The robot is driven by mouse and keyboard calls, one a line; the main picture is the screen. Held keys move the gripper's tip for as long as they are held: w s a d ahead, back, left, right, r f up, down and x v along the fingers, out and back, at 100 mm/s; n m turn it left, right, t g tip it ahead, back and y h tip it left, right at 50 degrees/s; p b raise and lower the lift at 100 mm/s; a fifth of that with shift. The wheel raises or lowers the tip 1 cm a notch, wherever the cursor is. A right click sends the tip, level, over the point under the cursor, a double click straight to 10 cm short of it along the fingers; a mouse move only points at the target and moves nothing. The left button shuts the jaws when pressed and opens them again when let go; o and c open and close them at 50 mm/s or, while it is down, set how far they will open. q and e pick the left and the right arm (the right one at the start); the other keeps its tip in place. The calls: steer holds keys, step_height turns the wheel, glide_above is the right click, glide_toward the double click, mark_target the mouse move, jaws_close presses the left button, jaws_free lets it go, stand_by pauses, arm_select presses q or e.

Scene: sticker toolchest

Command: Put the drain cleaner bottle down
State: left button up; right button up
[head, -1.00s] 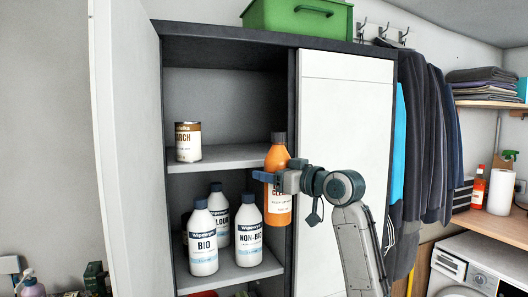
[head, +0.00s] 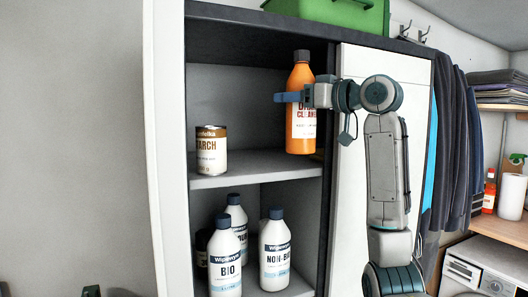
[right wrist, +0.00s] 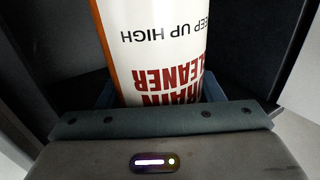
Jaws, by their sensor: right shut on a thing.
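The drain cleaner bottle (head: 302,135) is orange with a dark cap and a white label. It is upright at the right side of the upper shelf opening. My right gripper (head: 290,97) is shut on it at mid height. In the right wrist view the bottle's label (right wrist: 165,75) appears upside down between the jaws (right wrist: 160,110). The bottle's base is near the level of the upper shelf (head: 255,167); I cannot tell whether it touches. My left gripper is not in view.
A starch tin (head: 211,150) stands on the left of the upper shelf, with free shelf between it and the bottle. Several white bottles, including BIO (head: 225,262) and NON-BIO (head: 274,255), stand on the shelf below. The right cabinet door (head: 385,60) is closed. A green box (head: 335,14) sits on top.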

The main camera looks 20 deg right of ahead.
arm_select(q)
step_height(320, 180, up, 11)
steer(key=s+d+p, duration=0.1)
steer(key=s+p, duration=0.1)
steer(key=p, duration=0.9)
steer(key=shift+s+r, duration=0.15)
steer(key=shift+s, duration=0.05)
arm_select(e)
steer(key=w+a+f, duration=0.4)
steer(key=w+a, duration=0.5)
steer(key=w, duration=0.1)
steer(key=shift+w+a, duration=0.3)
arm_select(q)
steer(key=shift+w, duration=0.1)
arm_select(e)
steer(key=shift+f, duration=0.15)
